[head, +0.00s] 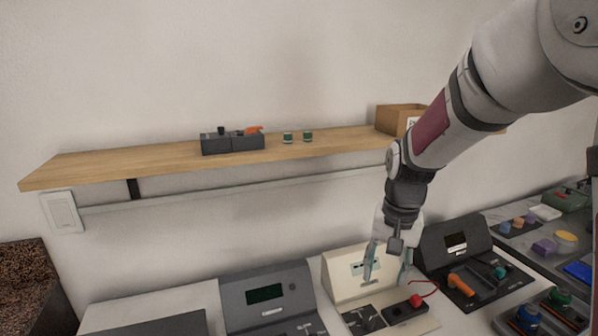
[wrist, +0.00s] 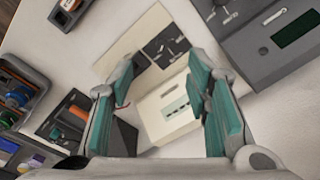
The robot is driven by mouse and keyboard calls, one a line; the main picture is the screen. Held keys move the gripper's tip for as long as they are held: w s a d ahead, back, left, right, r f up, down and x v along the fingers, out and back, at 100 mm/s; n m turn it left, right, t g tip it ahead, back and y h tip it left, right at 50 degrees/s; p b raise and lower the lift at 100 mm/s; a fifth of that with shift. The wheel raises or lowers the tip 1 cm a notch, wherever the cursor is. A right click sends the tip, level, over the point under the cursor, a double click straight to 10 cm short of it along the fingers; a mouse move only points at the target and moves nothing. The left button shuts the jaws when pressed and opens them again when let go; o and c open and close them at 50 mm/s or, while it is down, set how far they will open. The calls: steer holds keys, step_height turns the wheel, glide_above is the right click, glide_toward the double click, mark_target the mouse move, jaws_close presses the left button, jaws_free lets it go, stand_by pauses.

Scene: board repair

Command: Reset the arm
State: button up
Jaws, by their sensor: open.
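My gripper (head: 387,268) points down in front of the cream-coloured board unit (head: 345,275) on the bench. Its two teal-padded fingers are spread apart, with nothing between them. In the wrist view my gripper (wrist: 165,110) is also open, and the cream unit (wrist: 155,125) with its small display panel shows between and beyond the fingers. A dark block with a red part (head: 417,301) and a red wire lies at the unit's front, below and right of my gripper. A black panel with levers (head: 362,319) sits beside it.
A grey unit with a green display (head: 265,294) stands left, a dark unit with an orange handle (head: 455,245) right. The air between shelf and bench at left is free.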

steer(key=s+r+n+t+p, duration=0.1)
steer(key=s+r+n+p, duration=0.1)
steer(key=s+r, duration=0.6)
steer(key=s+r+n+t+p, duration=0.2)
steer(key=s+r, duration=0.6)
steer(key=s, duration=1.1)
steer(key=shift+s+d+n, duration=0.2)
steer(key=shift+s+n, duration=0.1)
steer(key=shift+d+h, duration=0.15)
steer(key=shift+h, duration=0.15)
